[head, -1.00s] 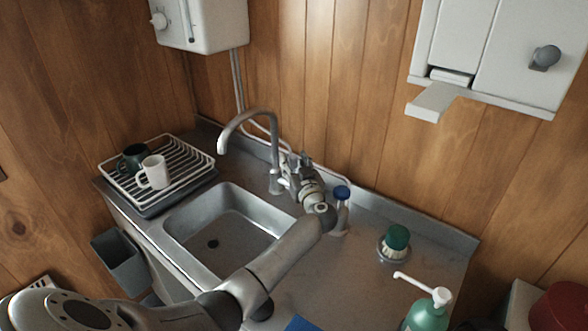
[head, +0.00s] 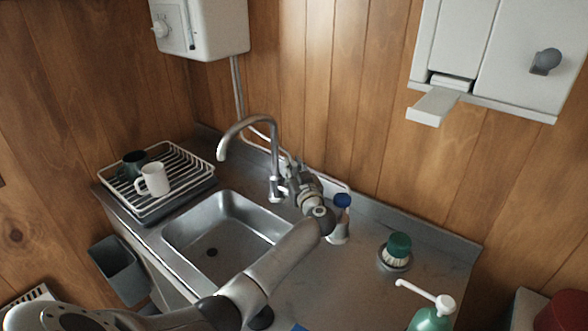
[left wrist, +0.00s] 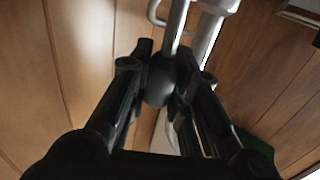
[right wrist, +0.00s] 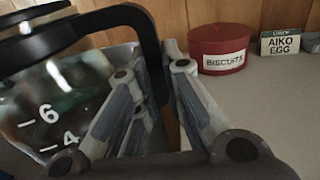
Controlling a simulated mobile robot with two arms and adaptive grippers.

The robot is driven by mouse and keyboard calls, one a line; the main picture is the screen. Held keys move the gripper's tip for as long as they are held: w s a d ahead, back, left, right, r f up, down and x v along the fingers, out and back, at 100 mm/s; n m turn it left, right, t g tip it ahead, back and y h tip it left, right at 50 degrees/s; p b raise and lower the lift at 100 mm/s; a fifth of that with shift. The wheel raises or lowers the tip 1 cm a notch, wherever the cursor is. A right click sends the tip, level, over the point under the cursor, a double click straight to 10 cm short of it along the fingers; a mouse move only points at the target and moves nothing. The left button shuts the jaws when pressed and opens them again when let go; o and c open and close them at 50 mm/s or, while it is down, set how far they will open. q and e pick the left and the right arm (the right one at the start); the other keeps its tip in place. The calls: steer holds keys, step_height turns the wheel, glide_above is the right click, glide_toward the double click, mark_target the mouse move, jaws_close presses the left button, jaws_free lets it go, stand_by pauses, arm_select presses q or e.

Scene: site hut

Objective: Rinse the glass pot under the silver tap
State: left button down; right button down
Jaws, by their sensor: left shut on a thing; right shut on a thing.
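The silver tap (head: 274,150) arches over the left part of the sink (head: 225,230); no water shows at its spout. My left gripper (head: 289,181) is beside the tap's base. In the left wrist view its fingers (left wrist: 168,78) are shut around a dark rounded knob (left wrist: 160,82) on a thin metal rod, apparently the tap's lever. In the right wrist view the glass pot (right wrist: 60,108), marked 6 and 4, is at the left. My right gripper (right wrist: 155,75) is shut on the pot's black handle (right wrist: 148,45). Pot and right gripper are outside the head view.
A dish rack (head: 190,160) with a white mug (head: 153,180) and a dark mug stands left of the sink. A blue-capped bottle (head: 340,220), a green brush (head: 398,247) and a green pump bottle (head: 432,317) stand to the right. A red biscuit tin (right wrist: 218,48) is on a counter.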

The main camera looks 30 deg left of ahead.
steer(key=shift+r, duration=0.1)
arm_select(q)
steer(key=shift+s+n+p, duration=0.3)
steer(key=shift+p, duration=0.05)
arm_select(e)
steer(key=shift+s+r, duration=0.1)
steer(key=shift+r, duration=0.15)
arm_select(q)
steer(key=shift+s+f+n+y, duration=0.1)
steer(key=shift+s+n+y, duration=0.2)
arm_select(e)
steer(key=shift+s+r, duration=0.2)
steer(key=shift+r, duration=0.05)
arm_select(q)
steer(key=c, duration=1.3)
jaws_free()
steer(key=v, duration=1.2)
steer(key=shift+s+a+f, duration=0.1)
steer(key=shift+s+f, duration=0.05)
steer(key=shift+f, duration=0.05)
